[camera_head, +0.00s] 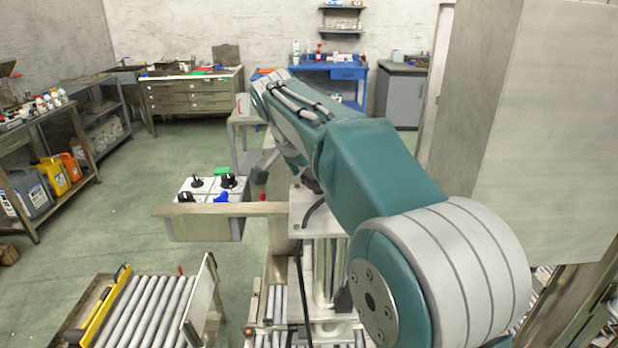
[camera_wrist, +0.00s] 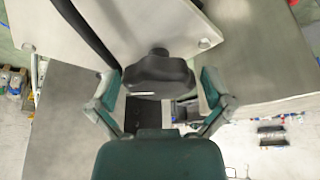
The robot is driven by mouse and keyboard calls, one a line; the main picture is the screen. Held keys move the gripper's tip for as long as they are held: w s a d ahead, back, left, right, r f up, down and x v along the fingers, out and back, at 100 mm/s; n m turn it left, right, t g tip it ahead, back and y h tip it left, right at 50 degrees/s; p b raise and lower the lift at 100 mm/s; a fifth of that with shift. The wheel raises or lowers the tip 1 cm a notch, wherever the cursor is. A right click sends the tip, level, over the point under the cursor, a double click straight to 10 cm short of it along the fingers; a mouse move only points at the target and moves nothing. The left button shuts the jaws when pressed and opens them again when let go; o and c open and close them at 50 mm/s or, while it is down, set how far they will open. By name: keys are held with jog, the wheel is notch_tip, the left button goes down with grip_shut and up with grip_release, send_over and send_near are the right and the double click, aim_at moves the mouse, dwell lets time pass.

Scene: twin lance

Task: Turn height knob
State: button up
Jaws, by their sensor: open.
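A black round knob with a white pointer line (camera_wrist: 158,75) sits on a pale metal panel (camera_wrist: 120,30) in the wrist view. No label can be read, so I cannot tell if it is the height knob. My gripper (camera_wrist: 160,88) is open, with one teal finger on each side of the knob and visible gaps between. In the head view my arm hides most of the gripper. A dark knob-like part (camera_head: 312,184) shows beneath my arm on a white housing (camera_head: 311,208), with a black cable beside it.
A control box (camera_head: 205,228) with several black knobs and a blue one (camera_head: 221,197) stands left of the housing. A roller conveyor (camera_head: 145,310) lies at front left. A large grey panel (camera_head: 550,130) stands at right. Green floor (camera_head: 140,200) is open at left.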

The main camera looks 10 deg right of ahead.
jog(key=shift+c, duration=0.3)
jog(key=c, duration=0.8)
jog(key=shift+o, duration=0.2)
jog(key=m, duration=0.1)
jog(key=m+g, duration=0.1)
jog(key=m, duration=0.1)
jog(key=shift+w+a+f+h, duration=0.1)
jog(key=shift+w+a+h, duration=0.1)
jog(key=shift+w+h, duration=0.2)
jog(key=shift+w+m+g, duration=0.15)
jog(key=shift+m+g, duration=0.15)
jog(key=shift+m, duration=0.5)
jog(key=shift+w+m+g, duration=0.15)
jog(key=shift+m+g, duration=0.15)
jog(key=shift+m, duration=0.5)
jog(key=shift+c, duration=0.2)
